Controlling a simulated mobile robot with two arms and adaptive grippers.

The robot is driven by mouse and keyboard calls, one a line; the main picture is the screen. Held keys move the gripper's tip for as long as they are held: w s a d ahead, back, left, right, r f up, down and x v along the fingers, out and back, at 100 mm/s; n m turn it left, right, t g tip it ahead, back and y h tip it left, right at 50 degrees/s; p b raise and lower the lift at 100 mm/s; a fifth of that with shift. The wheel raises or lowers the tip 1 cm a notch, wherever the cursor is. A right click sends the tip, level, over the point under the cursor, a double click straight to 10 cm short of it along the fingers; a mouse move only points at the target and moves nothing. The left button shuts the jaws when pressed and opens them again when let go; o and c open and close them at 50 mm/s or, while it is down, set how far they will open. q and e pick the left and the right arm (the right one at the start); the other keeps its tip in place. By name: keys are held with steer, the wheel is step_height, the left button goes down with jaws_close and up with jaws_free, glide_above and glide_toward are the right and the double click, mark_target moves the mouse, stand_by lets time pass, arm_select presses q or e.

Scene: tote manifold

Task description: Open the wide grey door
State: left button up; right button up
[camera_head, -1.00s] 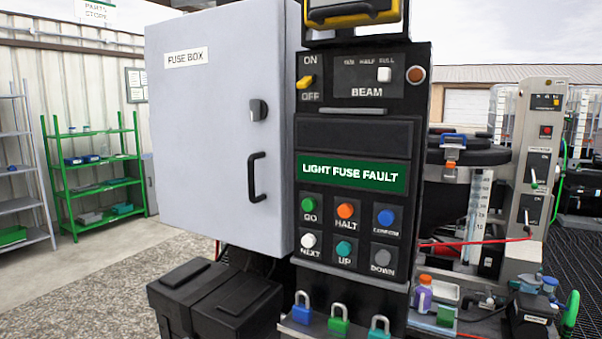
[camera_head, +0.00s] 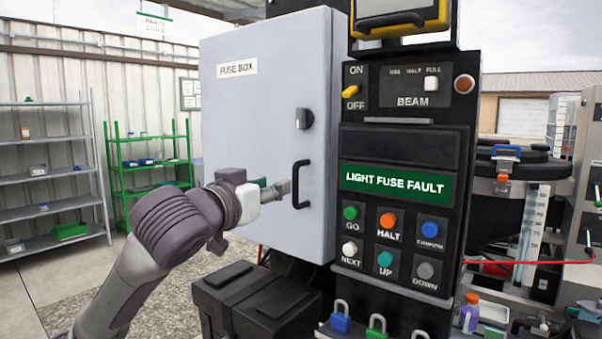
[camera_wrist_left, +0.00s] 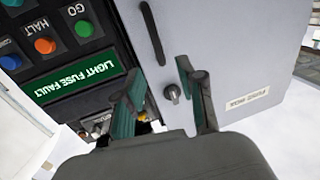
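The wide grey door (camera_head: 255,130) of the fuse box stands on the left of the black control panel and looks shut. It has a black bar handle (camera_head: 301,184) and a dark knob (camera_head: 303,118) above it. My left gripper (camera_head: 284,190) is in front of the door, close beside the handle; contact cannot be told. In the left wrist view the scene is upside down. My left gripper (camera_wrist_left: 160,75) is open there, with the knob (camera_wrist_left: 172,94) showing between its fingers and the handle (camera_wrist_left: 152,33) beyond the tips. My right gripper is not in view.
The black panel (camera_head: 408,150) with buttons and a green sign adjoins the door's right side. Black boxes (camera_head: 255,300) stand below the door. Padlocks (camera_head: 340,317) hang at the panel's foot. A green shelf (camera_head: 150,165) stands far behind on the left.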

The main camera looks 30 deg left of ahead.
mark_target(294, 177)
arm_select(q)
steer(key=w+p, duration=0.1)
steer(key=w, duration=0.2)
steer(key=w+p, duration=0.1)
steer(key=w, duration=0.2)
steer(key=w+a+p, duration=0.1)
steer(key=w, duration=0.3)
steer(key=shift+s, duration=0.1)
jaws_close()
